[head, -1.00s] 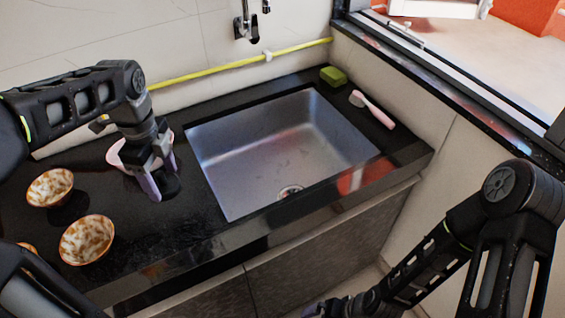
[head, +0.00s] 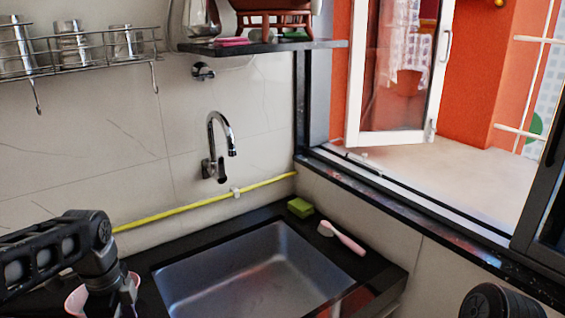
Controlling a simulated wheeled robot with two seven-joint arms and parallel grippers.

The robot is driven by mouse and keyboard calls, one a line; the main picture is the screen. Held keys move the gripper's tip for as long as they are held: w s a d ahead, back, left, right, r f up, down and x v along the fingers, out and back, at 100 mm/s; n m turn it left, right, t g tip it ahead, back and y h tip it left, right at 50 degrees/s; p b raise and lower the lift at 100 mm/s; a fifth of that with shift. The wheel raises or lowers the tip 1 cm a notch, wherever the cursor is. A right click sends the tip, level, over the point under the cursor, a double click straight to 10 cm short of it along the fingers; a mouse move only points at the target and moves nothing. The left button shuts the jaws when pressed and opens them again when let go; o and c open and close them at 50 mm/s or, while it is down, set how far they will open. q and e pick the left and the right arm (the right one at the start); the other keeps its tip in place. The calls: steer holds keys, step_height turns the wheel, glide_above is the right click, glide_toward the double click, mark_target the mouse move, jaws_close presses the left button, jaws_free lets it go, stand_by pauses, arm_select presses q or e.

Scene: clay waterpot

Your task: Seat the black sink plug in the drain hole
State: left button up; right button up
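The sink (head: 250,272) is a grey metal basin set in a black counter at the bottom middle of the head view. Its near part is cut off by the frame edge, so the drain hole is out of view. The black sink plug cannot be seen. My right gripper is out of view.
A pink container (head: 76,303) is beside my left gripper. A faucet (head: 216,145) is on the wall above a yellow hose (head: 200,202). A green sponge (head: 300,207) and pink brush (head: 343,238) lie on the counter behind the sink. A wire rack (head: 85,58) and shelf (head: 265,45) are above.

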arm_select(q)
steer(key=n, duration=0.2)
steer(key=w+n, duration=0.1)
steer(key=n, duration=0.1)
steer(key=shift+w+a+r, duration=0.1)
steer(key=shift+a, duration=0.05)
steer(key=w+d+f+n, duration=0.8)
steer(key=w+d+n, duration=0.1)
steer(key=d+n, duration=0.2)
steer(key=shift+d+n, duration=0.3)
steer(key=shift+d, duration=0.55)
